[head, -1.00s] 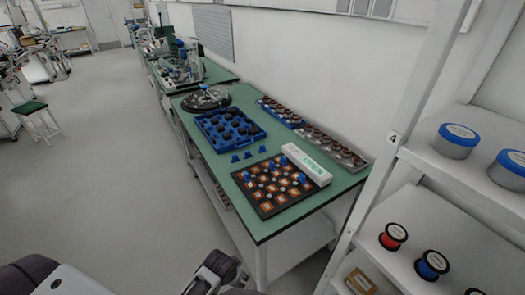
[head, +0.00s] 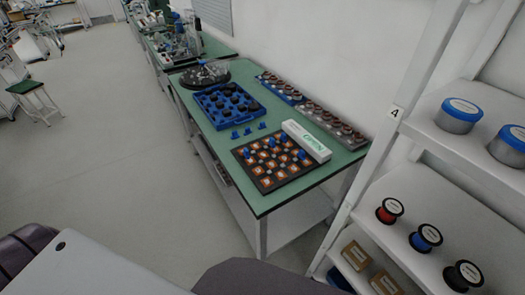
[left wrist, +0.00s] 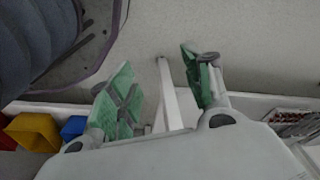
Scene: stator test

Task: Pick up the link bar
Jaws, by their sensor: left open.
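I cannot pick out the link bar with certainty in either view. A long white box with green lettering (head: 306,141) lies on the green-topped bench (head: 325,172) in the head view. My left gripper (left wrist: 160,88) shows in the left wrist view, with its two green-padded fingers spread apart. A pale, narrow upright bar (left wrist: 167,95) shows between the fingers; I cannot tell whether it is a loose part or part of a structure behind. My left gripper does not show in the head view, and my right gripper is in neither view.
On the bench are a dark board with orange squares (head: 270,163), a blue tray (head: 230,106) and several small blue parts. A white shelf (head: 445,240) with spools stands at the right. Yellow (left wrist: 34,131) and blue (left wrist: 73,128) bins show in the wrist view.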

